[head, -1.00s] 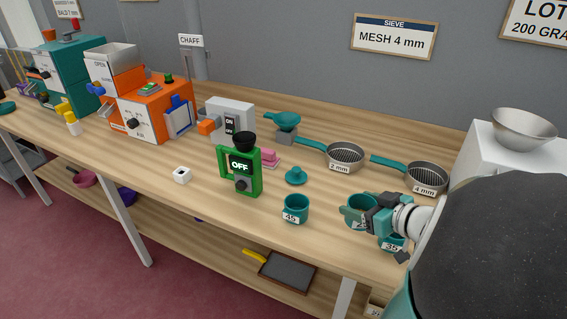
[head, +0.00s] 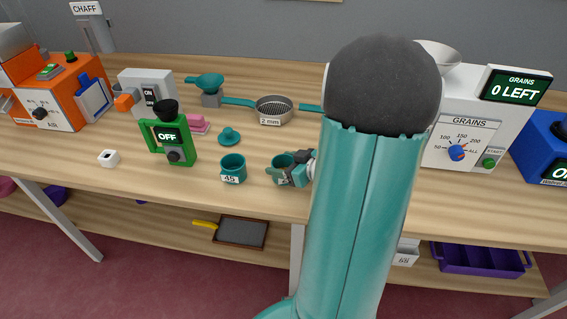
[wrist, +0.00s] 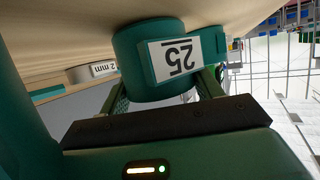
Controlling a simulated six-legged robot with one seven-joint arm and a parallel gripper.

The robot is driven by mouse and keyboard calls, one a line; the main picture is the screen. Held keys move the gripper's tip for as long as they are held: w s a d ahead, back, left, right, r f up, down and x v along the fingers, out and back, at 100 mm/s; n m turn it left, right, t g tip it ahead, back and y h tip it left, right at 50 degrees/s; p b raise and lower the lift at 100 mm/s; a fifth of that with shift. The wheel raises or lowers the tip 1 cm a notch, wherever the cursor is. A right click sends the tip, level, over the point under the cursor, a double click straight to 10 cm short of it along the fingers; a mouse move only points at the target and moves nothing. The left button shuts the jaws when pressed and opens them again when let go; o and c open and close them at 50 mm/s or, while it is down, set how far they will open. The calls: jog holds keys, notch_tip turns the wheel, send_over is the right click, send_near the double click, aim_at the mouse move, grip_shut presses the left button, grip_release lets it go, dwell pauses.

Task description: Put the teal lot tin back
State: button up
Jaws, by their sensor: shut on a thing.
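A teal lid (head: 229,137) lies behind the 45 tin. The green OFF device (head: 172,142) stands to the left, the 2 mm sieve (head: 274,110) behind. The white grain counter (head: 466,125) stands right. My arm hides the table between.

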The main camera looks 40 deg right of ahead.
jog(key=shift+f, duration=0.15)
jog(key=o, duration=1.1)
